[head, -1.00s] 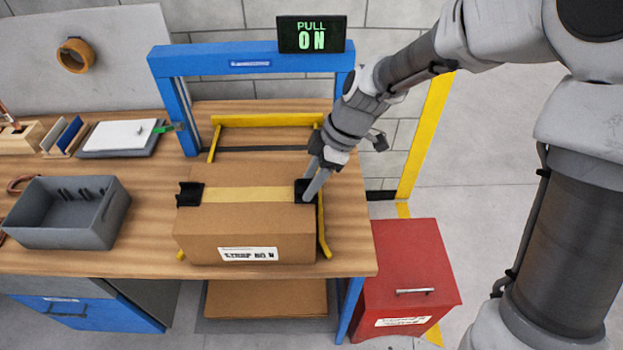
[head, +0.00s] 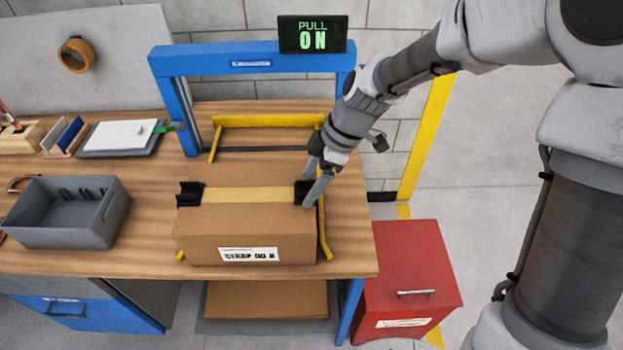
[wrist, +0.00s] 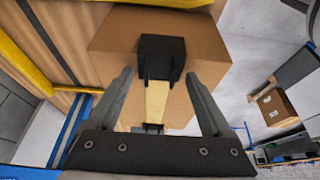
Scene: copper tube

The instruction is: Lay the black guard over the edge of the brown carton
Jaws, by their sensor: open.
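The brown carton (head: 245,238) sits on the wooden bench with a tan tape strip (head: 248,195) across its top. One black guard (head: 301,192) lies over the carton's right top edge, at the end of the tape. Another black guard (head: 190,194) sits on the left top edge. My gripper (head: 312,188) is open just above the right guard. In the wrist view the guard (wrist: 161,58) shows ahead of and between the open fingertips (wrist: 158,75), apparently clear of both. The guard's underside is hidden.
A blue strapping frame (head: 245,58) with a lit sign (head: 312,34) stands behind the carton. Yellow rails (head: 265,121) run behind and beside it. A grey bin (head: 66,212) is at left; a red cabinet (head: 408,275) is below right.

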